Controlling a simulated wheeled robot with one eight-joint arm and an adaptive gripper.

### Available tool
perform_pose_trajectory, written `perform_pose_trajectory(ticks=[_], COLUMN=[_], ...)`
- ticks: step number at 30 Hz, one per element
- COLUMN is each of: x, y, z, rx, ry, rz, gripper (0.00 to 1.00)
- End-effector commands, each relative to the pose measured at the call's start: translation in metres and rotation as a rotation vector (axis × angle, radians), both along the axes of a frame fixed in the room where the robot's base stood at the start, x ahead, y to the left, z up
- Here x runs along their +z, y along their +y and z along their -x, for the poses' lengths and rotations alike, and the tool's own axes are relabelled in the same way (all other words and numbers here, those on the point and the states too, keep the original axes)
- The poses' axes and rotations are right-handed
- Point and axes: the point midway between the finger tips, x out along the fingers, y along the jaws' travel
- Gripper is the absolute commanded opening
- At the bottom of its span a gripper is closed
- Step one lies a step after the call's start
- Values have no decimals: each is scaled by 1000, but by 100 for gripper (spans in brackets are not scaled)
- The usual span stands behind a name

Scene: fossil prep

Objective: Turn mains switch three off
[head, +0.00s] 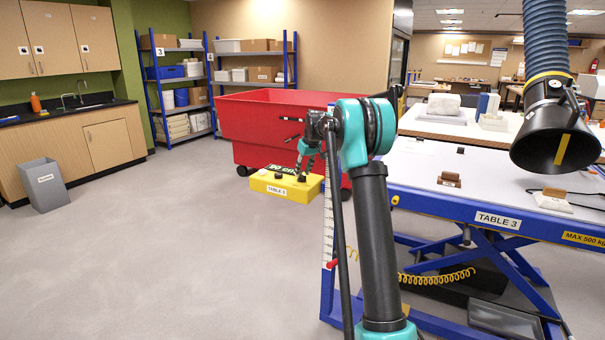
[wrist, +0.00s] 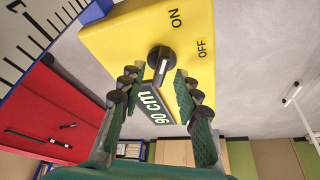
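The yellow control box (head: 312,190) labelled TABLE 3 hangs beside the left end of the lift table. My gripper (head: 303,170) is just above it, fingers pointing down.
A red wheeled bin (head: 262,115) stands close behind the box. The blue-framed lift table (head: 425,172) is on the right, with a black extraction hood (head: 545,140) above it. A grey waste bin (head: 43,186) stands at left. The floor in front is clear.

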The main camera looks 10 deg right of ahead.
Motion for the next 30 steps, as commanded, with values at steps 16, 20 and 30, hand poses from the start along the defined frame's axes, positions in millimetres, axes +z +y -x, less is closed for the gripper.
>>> perform_pose_trajectory(ticks=[16, 20, 30], x=[-11, -11, -11], y=[2, 2, 2], z=[-4, -4, -4], rx=[0, 0, -5], ry=[0, 0, 0], rz=[0, 0, 0], gripper=[22, 5, 0])
